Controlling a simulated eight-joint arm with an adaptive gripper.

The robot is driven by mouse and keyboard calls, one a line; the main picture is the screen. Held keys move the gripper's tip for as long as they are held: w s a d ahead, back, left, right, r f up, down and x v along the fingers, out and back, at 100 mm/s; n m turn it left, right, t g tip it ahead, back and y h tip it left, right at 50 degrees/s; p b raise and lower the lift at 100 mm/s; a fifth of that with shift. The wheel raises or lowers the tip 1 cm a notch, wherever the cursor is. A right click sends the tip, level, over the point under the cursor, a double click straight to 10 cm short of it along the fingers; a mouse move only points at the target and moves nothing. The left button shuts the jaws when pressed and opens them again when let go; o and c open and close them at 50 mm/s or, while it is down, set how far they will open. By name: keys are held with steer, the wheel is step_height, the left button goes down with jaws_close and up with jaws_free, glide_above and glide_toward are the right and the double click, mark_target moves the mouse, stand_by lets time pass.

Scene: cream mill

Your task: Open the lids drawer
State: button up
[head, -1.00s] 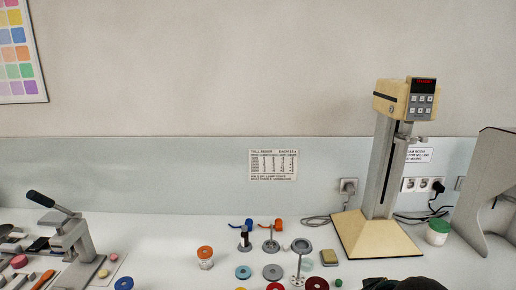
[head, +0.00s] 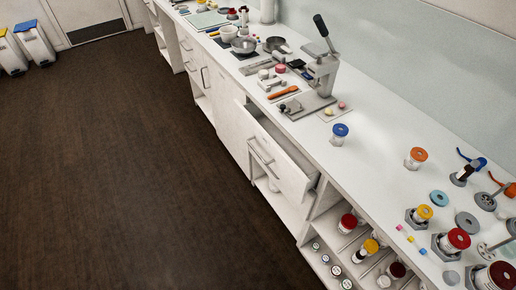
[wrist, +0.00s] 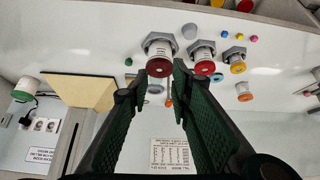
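A white drawer (head: 283,172) under the counter stands partly pulled out in the head view, with its inside showing as a gap behind its front. A bar handle (head: 262,151) is on its front. I see no readable label, so I cannot tell if it is the lids drawer. My gripper (wrist: 156,84) is open and empty in the wrist view, its two dark green fingers apart. It is over the counter area, with a red-lidded jar (wrist: 159,66) beyond the fingertips. My gripper does not show in the head view now.
The white counter (head: 375,180) carries a lever press (head: 320,70), pans and several lidded jars. Below it, right of the drawer, an open shelf holds more jars, such as a red-lidded one (head: 348,222). The dark floor (head: 110,170) in front is clear.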

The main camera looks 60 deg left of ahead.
steer(key=w+a+r+n+g, duration=0.1)
steer(key=w+a+n, duration=0.1)
steer(key=w+a, duration=0.35)
steer(key=w+a+n+y, duration=0.1)
steer(key=w+a+n, duration=0.1)
steer(key=a, duration=0.6)
steer(key=w+a+r+n+g, duration=0.1)
steer(key=w+a, duration=0.2)
steer(key=a, duration=0.4)
steer(key=w+a+f+n+g, duration=0.1)
steer(key=a+f+n, duration=0.1)
steer(key=a, duration=1)
steer(key=w+a+f+n+g, duration=0.1)
steer(key=a+f+n, duration=0.15)
steer(key=a, duration=0.95)
steer(key=n+h, duration=0.1)
steer(key=n, duration=0.7)
glide_toward(257, 152)
steer(key=shift+w+a+m+g, duration=0.15)
steer(key=shift+w+m+g, duration=0.05)
steer(key=shift+m+g, duration=0.1)
steer(key=shift+w+f+b, duration=0.2)
steer(key=shift+w+f, duration=0.05)
steer(key=shift+f, duration=1)
steer(key=shift+w+f+b, duration=0.25)
steer(key=shift+f, duration=1)
steer(key=shift+w+f+b, duration=0.2)
steer(key=shift+w+f, duration=0.05)
steer(key=shift+f, duration=1)
